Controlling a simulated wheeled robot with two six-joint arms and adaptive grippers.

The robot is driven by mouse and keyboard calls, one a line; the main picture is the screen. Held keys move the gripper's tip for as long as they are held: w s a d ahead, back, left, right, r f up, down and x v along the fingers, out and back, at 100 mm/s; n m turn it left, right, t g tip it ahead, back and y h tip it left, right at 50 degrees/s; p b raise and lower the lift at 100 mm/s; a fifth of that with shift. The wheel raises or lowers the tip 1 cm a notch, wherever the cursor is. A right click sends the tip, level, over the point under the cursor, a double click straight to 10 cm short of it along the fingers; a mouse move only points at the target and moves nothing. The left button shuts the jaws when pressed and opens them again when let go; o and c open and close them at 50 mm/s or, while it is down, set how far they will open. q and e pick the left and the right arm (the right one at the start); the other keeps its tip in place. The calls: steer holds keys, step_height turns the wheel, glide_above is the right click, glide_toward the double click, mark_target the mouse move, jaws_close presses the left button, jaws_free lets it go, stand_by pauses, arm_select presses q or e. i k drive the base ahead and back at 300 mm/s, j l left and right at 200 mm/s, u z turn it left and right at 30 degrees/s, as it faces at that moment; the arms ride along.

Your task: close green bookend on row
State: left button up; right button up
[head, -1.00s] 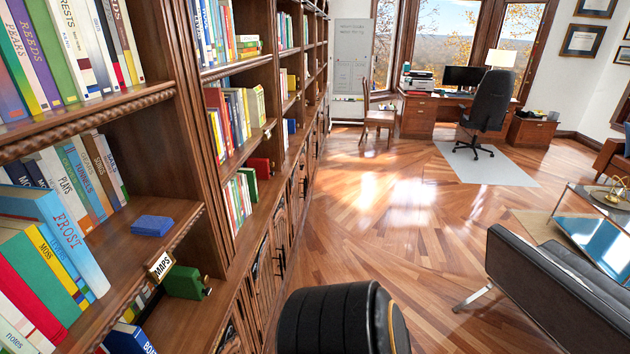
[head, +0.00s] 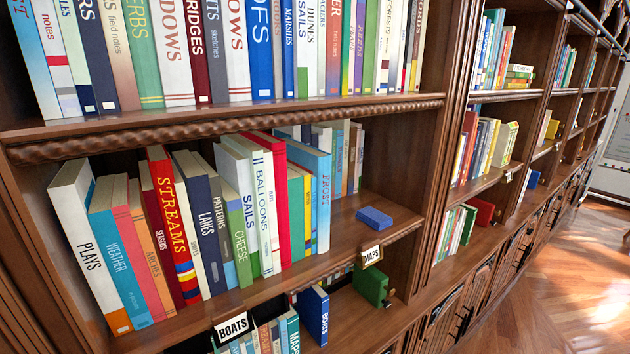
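The green bookend (head: 371,286) stands on the lower shelf at the right of the near bay, below the MAPS label. A blue book marked BOATS (head: 314,315) stands upright to its left, with a gap of bare shelf between them. More books of that lower row (head: 270,338) show at the bottom edge behind the BOATS label, partly hidden by the shelf above. Neither of my grippers is in view.
The middle shelf holds a long row of books ending at a blue FROST book (head: 316,190), with a blue block (head: 374,218) to its right. The MAPS label (head: 371,255) and BOATS label (head: 232,327) hang on the shelf edge. Open wooden floor (head: 560,290) lies at the right.

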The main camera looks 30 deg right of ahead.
mark_target(369, 282)
steer(key=z, duration=1.55)
steer(key=i+l+u, duration=0.1)
steer(key=l+u, duration=0.15)
steer(key=l, duration=0.25)
steer(key=l+u, duration=0.3)
steer(key=l, duration=0.2)
